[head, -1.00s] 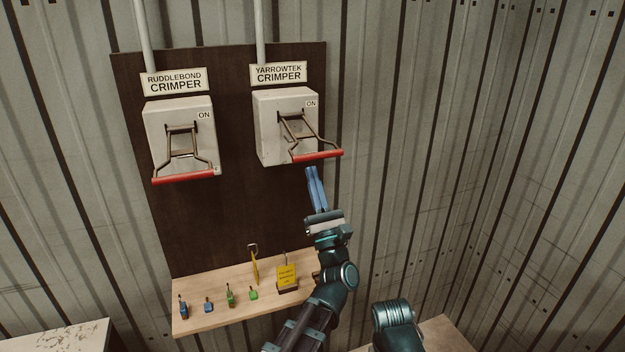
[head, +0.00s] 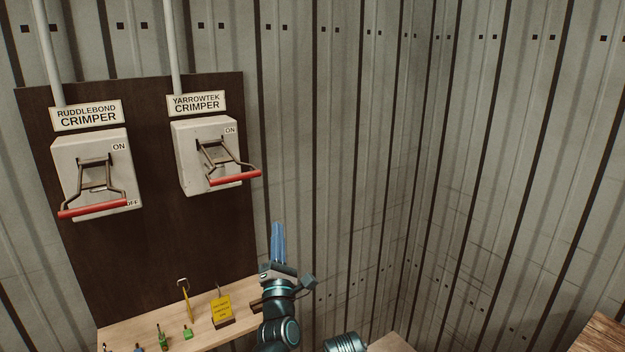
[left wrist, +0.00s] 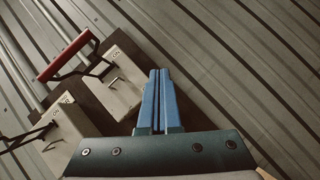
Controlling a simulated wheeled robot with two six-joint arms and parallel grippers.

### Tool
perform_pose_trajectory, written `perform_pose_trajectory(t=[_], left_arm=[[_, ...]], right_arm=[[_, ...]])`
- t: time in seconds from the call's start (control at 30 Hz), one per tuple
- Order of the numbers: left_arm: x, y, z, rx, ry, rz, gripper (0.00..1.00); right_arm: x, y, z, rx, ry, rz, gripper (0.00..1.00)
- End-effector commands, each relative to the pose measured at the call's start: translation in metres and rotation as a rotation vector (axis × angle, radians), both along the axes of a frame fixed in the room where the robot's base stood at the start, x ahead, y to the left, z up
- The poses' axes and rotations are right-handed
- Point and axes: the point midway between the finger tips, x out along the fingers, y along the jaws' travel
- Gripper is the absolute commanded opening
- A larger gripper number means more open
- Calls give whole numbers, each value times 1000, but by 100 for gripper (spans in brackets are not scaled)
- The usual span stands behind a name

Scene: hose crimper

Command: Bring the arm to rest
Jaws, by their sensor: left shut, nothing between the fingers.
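My left gripper (head: 278,228) has its blue fingers together with nothing between them. It points up in front of the bare wall, to the right of the dark board and below the Yarrowtek crimper box. In the left wrist view the shut fingers (left wrist: 158,100) show in the middle, apart from the switch boxes at the left. My right gripper is not in view.
The Ruddlebond box (head: 97,165) has its red-handled lever low. The Yarrowtek box (head: 190,150) has its red-handled lever sticking outward. A wooden shelf (head: 140,328) below holds small padlocks, a yellow tag (head: 222,310) and a hasp. The wall at right is clear.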

Motion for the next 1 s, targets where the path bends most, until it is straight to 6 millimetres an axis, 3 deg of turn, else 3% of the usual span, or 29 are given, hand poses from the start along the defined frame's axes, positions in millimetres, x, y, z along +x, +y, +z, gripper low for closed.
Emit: perform_pose_trajectory(t=[0.1, 0.2, 0.37, 0.5, 0.7, 1.0], left_arm=[[22, -17, -43, 305, 229, -9, 0], [30, -27, -86, 575, 406, -40, 0], [24, -30, -160, 1015, 658, -142, 0], [-3, -20, -222, 1390, 843, -297, 0], [-63, 9, -288, 1831, 1020, -618, 0], [-140, 45, -323, 2144, 1094, -1071, 0]], right_arm=[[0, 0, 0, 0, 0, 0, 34], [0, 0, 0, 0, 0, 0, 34], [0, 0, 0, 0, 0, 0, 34], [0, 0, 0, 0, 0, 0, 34], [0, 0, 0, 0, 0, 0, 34], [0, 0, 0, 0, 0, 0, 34]])
